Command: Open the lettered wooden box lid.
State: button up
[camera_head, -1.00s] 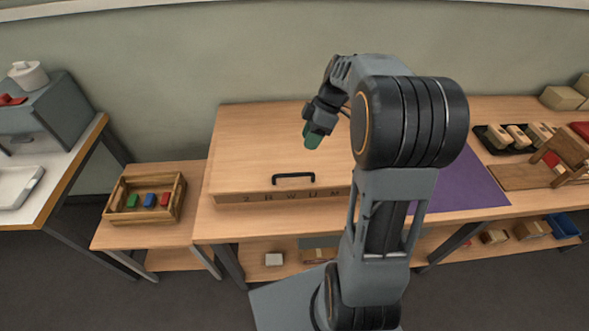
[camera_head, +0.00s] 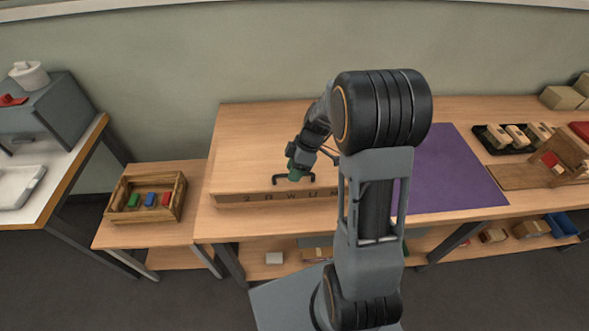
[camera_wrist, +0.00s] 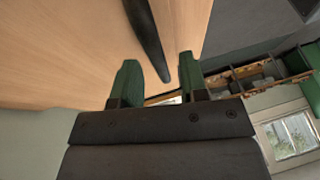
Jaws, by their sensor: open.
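The lettered wooden box (camera_head: 225,198) stands on the workbench, with dark characters along its front face. Its wide flat lid (camera_head: 250,135) lies shut. A black bar handle (camera_head: 278,179) sits near the lid's front edge and also shows in the wrist view (camera_wrist: 147,32). My gripper (camera_head: 295,172) is at the handle, its green fingers pointing down. In the wrist view my gripper (camera_wrist: 158,62) is open, and the bar appears between the two green fingers. I cannot tell whether either finger touches it. My arm hides the right part of the box front.
A purple mat (camera_head: 450,175) lies right of the box. Beyond it are a black tray (camera_head: 486,139) of wooden blocks and a wooden stand (camera_head: 565,155). On the left, a low table holds a wooden crate (camera_head: 122,208) with coloured blocks.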

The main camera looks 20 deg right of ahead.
grip_shut()
dwell(0.3)
jog(key=shift+r, duration=0.1)
